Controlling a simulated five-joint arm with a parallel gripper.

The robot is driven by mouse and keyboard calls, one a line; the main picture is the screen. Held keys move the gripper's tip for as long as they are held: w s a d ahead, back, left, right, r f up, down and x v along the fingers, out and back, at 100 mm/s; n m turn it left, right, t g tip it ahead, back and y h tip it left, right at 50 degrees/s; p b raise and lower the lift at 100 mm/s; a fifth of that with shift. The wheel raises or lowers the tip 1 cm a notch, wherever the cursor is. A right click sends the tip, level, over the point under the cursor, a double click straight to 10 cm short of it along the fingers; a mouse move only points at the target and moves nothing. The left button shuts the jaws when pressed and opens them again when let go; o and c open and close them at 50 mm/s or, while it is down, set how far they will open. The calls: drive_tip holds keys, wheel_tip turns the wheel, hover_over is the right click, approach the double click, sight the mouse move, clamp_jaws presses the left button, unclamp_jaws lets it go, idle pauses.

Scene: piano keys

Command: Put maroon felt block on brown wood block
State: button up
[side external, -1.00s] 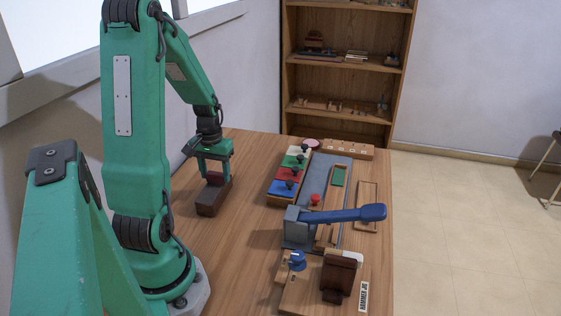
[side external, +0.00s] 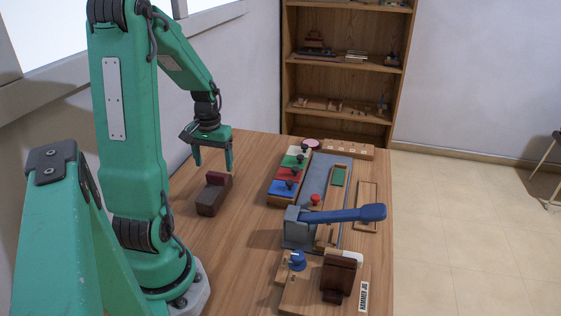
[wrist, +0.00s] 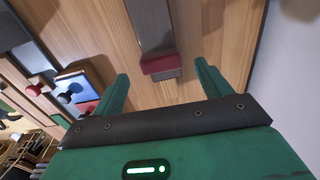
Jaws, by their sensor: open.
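The brown wood block (side external: 208,199) lies on the table in front of my arm. The maroon felt block (side external: 219,179) sits at its far end and stands higher than the rest of it, seemingly resting on top. In the wrist view the maroon felt block (wrist: 160,64) shows at the near end of the long brown wood block (wrist: 153,25). My gripper (side external: 214,165) is open and empty above the maroon block, apart from it. Its two fingers are spread wide on either side in the wrist view. The exact contact between the blocks is hidden.
Right of the blocks stands a row of coloured keys with dark knobs (side external: 289,173). Beyond it are a grey panel and a blue-handled lever (side external: 345,214). A dark brown piece (side external: 340,276) stands at the front. The table around the blocks is clear.

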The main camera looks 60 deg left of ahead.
sight(215, 175)
wheel_tip(215, 175, up, 8)
idle(0.5)
drive_tip(key=shift+r, duration=0.1)
drive_tip(key=d+r+m+t, duration=0.2)
drive_tip(key=d+m, duration=0.1)
drive_tip(key=d, duration=0.6)
drive_tip(key=d+r+m+t, duration=0.1)
drive_tip(key=d+r+m, duration=0.1)
drive_tip(key=d, duration=0.7)
drive_tip(key=w+d+r+m+t, duration=0.1)
drive_tip(key=d+m, duration=0.3)
drive_tip(key=d, duration=0.5)
drive_tip(key=shift+r+t, duration=0.8)
drive_tip(key=shift+r, duration=0.05)
drive_tip(key=shift+a, duration=0.1)
